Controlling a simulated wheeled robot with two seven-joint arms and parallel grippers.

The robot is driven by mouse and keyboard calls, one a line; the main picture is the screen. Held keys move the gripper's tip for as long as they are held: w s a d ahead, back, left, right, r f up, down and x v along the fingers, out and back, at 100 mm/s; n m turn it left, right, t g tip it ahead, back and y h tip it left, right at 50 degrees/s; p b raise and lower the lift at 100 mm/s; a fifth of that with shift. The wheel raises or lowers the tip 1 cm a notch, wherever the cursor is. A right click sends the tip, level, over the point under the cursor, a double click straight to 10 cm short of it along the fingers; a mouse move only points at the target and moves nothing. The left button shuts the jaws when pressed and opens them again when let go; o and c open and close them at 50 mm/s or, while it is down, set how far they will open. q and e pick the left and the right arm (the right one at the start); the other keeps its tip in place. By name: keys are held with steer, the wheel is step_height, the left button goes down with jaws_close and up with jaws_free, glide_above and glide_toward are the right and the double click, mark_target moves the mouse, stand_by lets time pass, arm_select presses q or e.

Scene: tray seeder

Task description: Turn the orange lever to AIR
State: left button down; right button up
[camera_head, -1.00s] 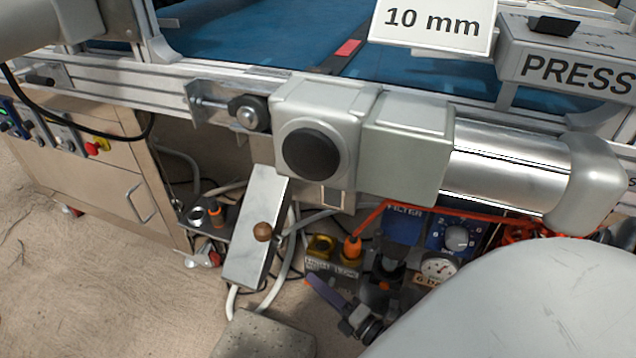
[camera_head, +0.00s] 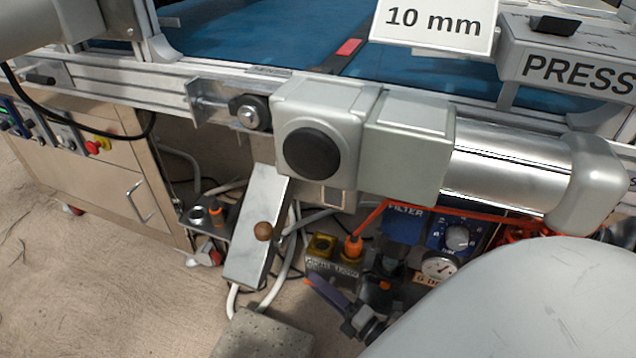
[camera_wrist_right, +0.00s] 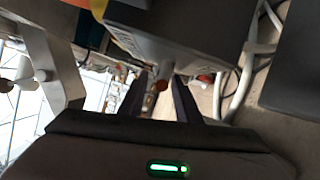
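I cannot surely pick out the orange lever. A small orange part (camera_head: 384,285) shows low among dark fittings in the head view, below the blue filter unit, mostly hidden. In the right wrist view a short red-orange tipped part (camera_wrist_right: 162,84) shows between the fingers of my right gripper (camera_wrist_right: 159,92). The fingers are apart, and I cannot tell whether they touch it. In the head view my right gripper (camera_head: 356,298) is low at centre, partly hidden by my pale arm. No AIR marking is readable. My left gripper is not in view.
The blue filter unit (camera_head: 404,224), a regulator knob (camera_head: 457,238) and a gauge (camera_head: 439,267) crowd the area.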

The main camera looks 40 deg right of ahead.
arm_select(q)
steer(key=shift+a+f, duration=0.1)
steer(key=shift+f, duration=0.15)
arm_select(e)
steer(key=s, duration=0.9)
steer(key=shift+s+d+f, duration=0.15)
steer(key=shift+d+f, duration=0.25)
steer(key=shift+d, duration=0.05)
